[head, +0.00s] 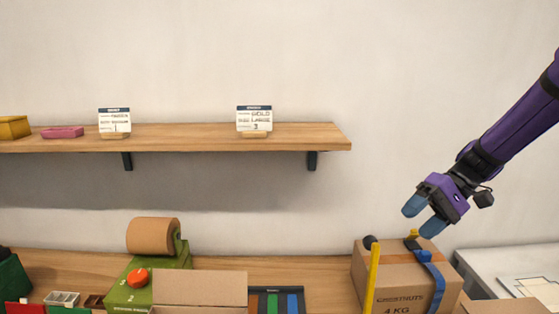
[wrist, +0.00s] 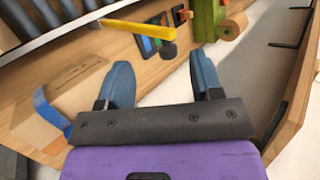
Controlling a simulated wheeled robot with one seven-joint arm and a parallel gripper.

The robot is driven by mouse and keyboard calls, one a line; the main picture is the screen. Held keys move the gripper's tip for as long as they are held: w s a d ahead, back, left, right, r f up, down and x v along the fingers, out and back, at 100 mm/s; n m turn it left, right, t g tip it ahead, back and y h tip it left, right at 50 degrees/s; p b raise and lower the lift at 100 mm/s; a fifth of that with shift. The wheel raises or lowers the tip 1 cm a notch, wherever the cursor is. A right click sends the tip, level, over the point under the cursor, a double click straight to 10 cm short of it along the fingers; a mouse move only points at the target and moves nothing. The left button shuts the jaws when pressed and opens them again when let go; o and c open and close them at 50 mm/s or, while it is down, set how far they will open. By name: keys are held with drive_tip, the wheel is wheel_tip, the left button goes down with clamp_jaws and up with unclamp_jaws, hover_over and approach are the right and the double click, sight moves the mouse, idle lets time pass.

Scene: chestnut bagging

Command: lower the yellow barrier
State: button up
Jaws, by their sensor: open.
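The yellow barrier (head: 371,282) shows in the head view as a thin yellow bar standing nearly upright, its lower end cut off by the picture's bottom edge. A black knob (head: 370,242) is at its top. In the wrist view the yellow bar (wrist: 135,33) runs across beyond my fingers, with a dark round end at its right. My gripper (head: 422,216) is open and empty, above and to the right of the barrier's top in the head view. Its two blue fingers (wrist: 160,70) are spread apart in the wrist view, not touching the bar.
A chestnut carton (head: 395,285) with blue tape sits below my gripper. A green dispenser (head: 120,293) with a brown roll, an open cardboard box (head: 200,288) and a dark tray stand left on the bench. A wooden shelf (head: 200,138) spans the wall above; the wall between is clear.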

drive_tip(key=s+r+t+h, duration=0.4)
drive_tip(key=s+r, duration=0.2)
drive_tip(key=s, duration=0.4)
drive_tip(key=s+r+t+h, duration=0.4)
drive_tip(key=s+r+h, duration=0.1)
drive_tip(key=s, duration=0.5)
drive_tip(key=shift+s+d+r+h, duration=0.2)
drive_tip(key=shift+d+r+h, duration=0.1)
drive_tip(key=shift+r, duration=0.25)
drive_tip(key=shift+a, duration=0.1)
